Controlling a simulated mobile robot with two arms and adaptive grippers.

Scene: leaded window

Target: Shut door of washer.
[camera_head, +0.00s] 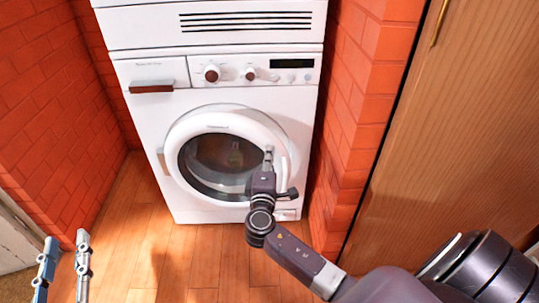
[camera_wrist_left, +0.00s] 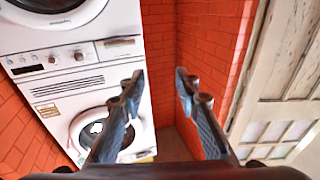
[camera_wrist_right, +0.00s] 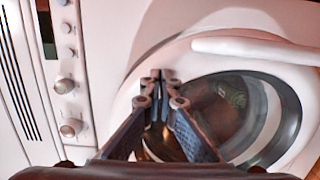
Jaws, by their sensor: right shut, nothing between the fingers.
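The white washer (camera_head: 147,112) stands in a brick alcove. Its round door (camera_head: 180,135) has a white rim and dark glass and sits at or close to the front. I cannot tell whether it is flush or slightly ajar. A curved white handle (camera_wrist_right: 250,48) runs along the door's edge in the right wrist view. My right gripper (camera_head: 268,152) is shut and empty in front of the door's right part, left of the handle; contact is unclear. Its closed tips (camera_wrist_right: 160,75) overlap the door rim in the right wrist view. My left gripper (camera_head: 67,240) is open and empty, away at lower left.
A second white machine (camera_head: 150,25) with vent slots is stacked above. Brick walls (camera_head: 357,100) flank the washer closely. A wooden panel (camera_head: 445,130) stands at right. The wooden floor (camera_head: 140,245) before the washer is clear. The left wrist view is upside down.

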